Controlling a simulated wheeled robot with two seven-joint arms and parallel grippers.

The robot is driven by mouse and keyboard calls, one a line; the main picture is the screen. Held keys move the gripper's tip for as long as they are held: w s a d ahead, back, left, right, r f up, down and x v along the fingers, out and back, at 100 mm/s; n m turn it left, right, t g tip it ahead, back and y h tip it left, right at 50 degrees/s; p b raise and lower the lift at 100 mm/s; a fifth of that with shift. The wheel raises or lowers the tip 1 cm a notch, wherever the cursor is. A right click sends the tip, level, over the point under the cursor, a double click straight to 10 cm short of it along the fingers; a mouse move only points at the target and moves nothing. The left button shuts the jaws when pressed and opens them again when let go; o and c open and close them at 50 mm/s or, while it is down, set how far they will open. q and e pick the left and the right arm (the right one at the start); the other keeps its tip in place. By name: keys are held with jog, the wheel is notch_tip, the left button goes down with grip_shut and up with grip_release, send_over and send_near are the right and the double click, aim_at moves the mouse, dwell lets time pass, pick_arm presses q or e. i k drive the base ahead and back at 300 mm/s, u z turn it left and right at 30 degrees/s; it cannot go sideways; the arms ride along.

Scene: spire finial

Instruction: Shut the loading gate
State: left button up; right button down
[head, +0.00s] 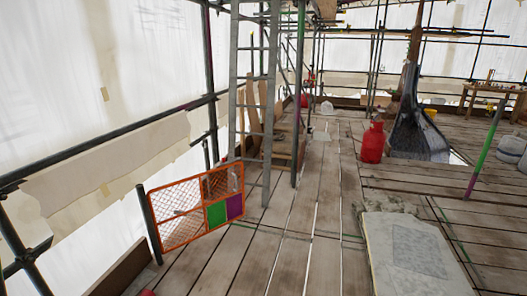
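The loading gate (183,213) is an orange framed mesh panel with a green and a purple plate at its lower right. It stands at the left of the head view, beside the scaffold edge. Its left end is by a dark post (149,225). Its right end is near the foot of a grey ladder (267,150). I cannot tell whether a gap lies behind it or how it is latched. Neither of my grippers shows in the head view.
Plank decking (320,200) runs ahead, mostly clear in the middle. A pale slab (395,275) lies at front right. A red gas bottle (373,142) stands beyond. A green and purple pole (486,150) stands at right. Dark guard rails (110,128) and white sheeting line the left.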

aim_at(236, 205)
jog(key=i, duration=3.5)
jog(key=u, duration=1.95)
